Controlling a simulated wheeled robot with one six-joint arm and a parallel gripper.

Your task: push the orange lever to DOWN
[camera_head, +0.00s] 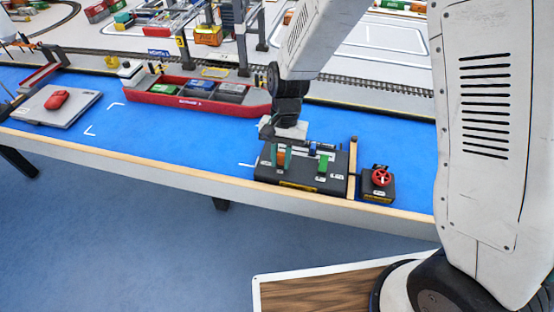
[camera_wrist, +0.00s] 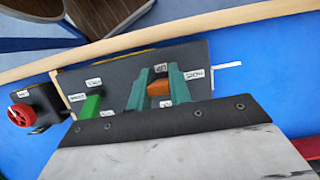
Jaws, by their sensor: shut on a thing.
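The orange lever (camera_wrist: 159,87) stands on a dark control box (camera_head: 330,184) at the front edge of the blue table. In the wrist view my gripper (camera_wrist: 159,76) has its two teal fingers on either side of the orange lever, shut on it. In the head view my gripper (camera_head: 281,158) reaches down onto the left part of the box, and the orange lever (camera_head: 280,157) shows partly behind a finger. Small white labels lie around the lever; their words are too small to read surely.
A green lever (camera_head: 323,162) stands on the same box, to the right of my gripper. A smaller box with a red handwheel (camera_head: 382,178) is further right, past a wooden strip (camera_head: 352,168). A red barge (camera_head: 200,98) lies behind.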

